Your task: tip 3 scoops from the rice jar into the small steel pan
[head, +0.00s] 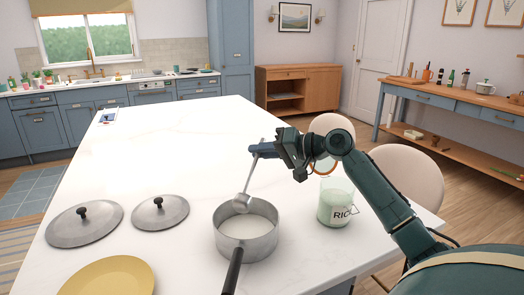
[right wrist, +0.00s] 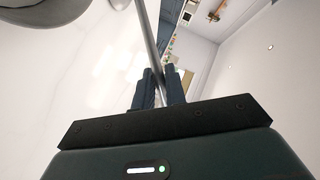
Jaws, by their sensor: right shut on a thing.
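The small steel pan (head: 265,248) stands on the white worktop, with its black handle towards the front. A pale layer covers its inside bottom. The glass rice jar (head: 328,203), labelled RIC..., stands to the right of the pan and holds pale contents. My right gripper (head: 259,150) is shut on the handle of a steel scoop (head: 241,203). The handle slants down to the left, and the scoop's bowl is over the pan's back rim. In the right wrist view the handle runs between the fingers (right wrist: 160,88). What the bowl holds cannot be seen. My left gripper is out of view.
Two steel lids (head: 84,228) (head: 158,215) with black knobs lie left of the pan. A yellow plate (head: 112,277) lies at the front left. Two pale chairs (head: 400,170) stand at the worktop's right edge. The worktop's back part is mostly clear.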

